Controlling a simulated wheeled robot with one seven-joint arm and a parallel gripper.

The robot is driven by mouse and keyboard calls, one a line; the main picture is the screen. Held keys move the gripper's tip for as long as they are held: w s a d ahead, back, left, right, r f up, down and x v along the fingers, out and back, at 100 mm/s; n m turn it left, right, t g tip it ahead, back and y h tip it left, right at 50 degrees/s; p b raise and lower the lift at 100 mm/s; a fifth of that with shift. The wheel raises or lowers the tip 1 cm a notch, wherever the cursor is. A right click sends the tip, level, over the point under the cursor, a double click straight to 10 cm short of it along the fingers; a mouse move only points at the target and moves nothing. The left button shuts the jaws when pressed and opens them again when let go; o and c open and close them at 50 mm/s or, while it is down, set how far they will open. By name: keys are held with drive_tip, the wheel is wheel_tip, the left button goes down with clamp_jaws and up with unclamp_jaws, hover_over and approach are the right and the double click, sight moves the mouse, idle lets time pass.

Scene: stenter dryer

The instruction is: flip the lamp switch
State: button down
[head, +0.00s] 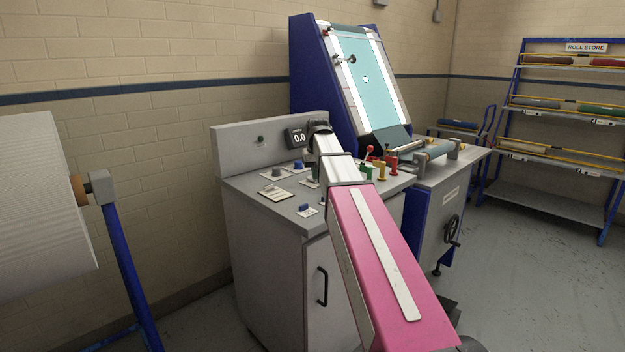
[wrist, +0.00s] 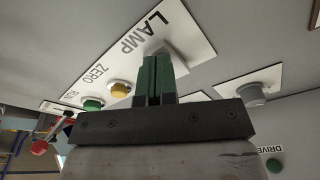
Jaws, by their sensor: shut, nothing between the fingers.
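The white label plate marked LAMP (wrist: 186,28) runs across the top of the wrist view, with ZERO and a further word along its left part. My gripper (wrist: 155,62) has its two green fingers pressed together, with nothing between them. Its fingertips are over the plate, just below the word LAMP. A small grey shape shows at the tips, but the lamp switch itself is mostly hidden behind the fingers. I cannot tell whether they touch it or how it is set. In the head view my arm hides the gripper and this plate.
A yellow button (wrist: 120,88) and a green button (wrist: 93,104) sit left of the fingers. A grey knob (wrist: 253,95) is to the right. In the head view the grey console (head: 245,192) carries a 0.0 display (head: 298,137); a lit sloped panel (head: 365,82) stands behind.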

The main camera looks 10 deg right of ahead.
drive_tip(key=shift+r, duration=3.5)
